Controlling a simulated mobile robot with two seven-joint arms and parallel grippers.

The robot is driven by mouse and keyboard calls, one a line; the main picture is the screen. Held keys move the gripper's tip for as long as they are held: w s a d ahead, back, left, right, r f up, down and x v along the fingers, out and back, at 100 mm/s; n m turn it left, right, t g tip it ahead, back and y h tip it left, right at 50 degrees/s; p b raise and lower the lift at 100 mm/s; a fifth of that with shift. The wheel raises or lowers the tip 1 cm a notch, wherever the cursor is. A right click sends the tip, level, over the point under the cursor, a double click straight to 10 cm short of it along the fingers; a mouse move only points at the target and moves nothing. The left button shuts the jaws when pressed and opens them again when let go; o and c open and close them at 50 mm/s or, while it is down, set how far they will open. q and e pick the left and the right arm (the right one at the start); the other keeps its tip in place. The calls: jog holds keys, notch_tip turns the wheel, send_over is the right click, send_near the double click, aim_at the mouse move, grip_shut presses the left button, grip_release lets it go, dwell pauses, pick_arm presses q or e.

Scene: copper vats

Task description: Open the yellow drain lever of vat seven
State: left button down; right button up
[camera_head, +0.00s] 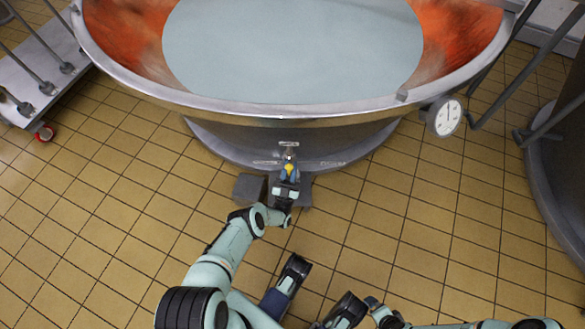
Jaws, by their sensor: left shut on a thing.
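The vat (300,112) is a wide copper bowl with a steel rim, holding a pale, flat liquid. Below its front rim, low at the middle, is a small yellow lever (290,168) with blue beside it. My left gripper (289,178) reaches up to the lever and is shut on it. The gripper hides much of the lever, so its exact angle is hard to tell. No number for the vat is readable. My right arm lies low at the bottom right, and its gripper cannot be made out.
A round dial gauge (445,117) hangs at the vat's right rim. A grey block (249,187) sits on the floor beside my left gripper. A white wheeled cart (50,75) stands at left, a dark vat (562,170) at right. The tiled floor between is clear.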

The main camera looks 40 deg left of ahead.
aim_at(288, 176)
pick_arm(q)
jog(key=shift+s+a+n+y, duration=0.1)
jog(key=shift+n+y, duration=0.3)
jog(key=shift+n, duration=0.2)
jog(key=c, duration=1.1)
grip_release()
jog(key=shift+v, duration=3.8)
